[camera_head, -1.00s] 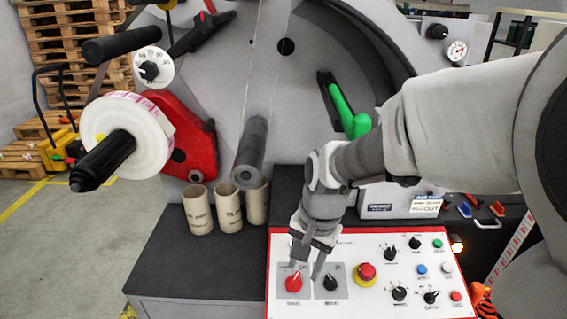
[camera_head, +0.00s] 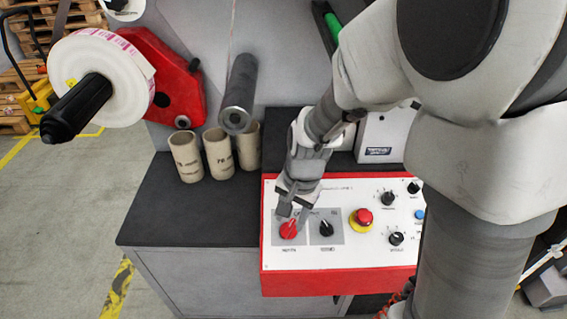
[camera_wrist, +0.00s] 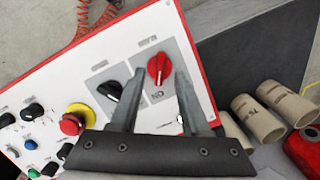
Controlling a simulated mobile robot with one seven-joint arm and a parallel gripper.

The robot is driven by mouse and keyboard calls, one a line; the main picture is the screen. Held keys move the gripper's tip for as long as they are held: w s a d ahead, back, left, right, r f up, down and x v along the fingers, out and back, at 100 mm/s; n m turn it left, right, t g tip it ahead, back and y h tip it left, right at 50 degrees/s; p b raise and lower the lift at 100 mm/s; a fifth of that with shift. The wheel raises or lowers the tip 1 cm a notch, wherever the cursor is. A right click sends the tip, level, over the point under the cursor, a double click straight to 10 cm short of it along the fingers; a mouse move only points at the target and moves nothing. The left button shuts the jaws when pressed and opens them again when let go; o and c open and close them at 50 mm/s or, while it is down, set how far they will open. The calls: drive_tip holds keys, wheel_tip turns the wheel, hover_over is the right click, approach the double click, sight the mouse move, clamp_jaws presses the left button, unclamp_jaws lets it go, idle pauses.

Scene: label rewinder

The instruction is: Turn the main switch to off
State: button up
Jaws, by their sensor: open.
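The main switch is a red rotary knob (camera_head: 289,229) on a grey plate at the left end of the white control panel (camera_head: 345,259). My gripper (camera_head: 293,215) is open just above the knob; the wrist view shows both fingers of my gripper (camera_wrist: 157,75) apart with nothing held. Contact with the knob cannot be told.
A black rotary knob (camera_head: 326,229) sits right beside the red one. A red emergency button (camera_head: 363,217) on a yellow ring and several other knobs are farther right.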

sight(288, 228)
drive_tip(key=shift+w+a+f+b, duration=0.1)
drive_tip(key=shift+f+b, duration=0.05)
drive_tip(key=shift+f, duration=0.75)
drive_tip(key=shift+w+a+f+b, duration=0.1)
drive_tip(key=shift+f+b, duration=0.05)
drive_tip(key=shift+f, duration=0.75)
clamp_jaws()
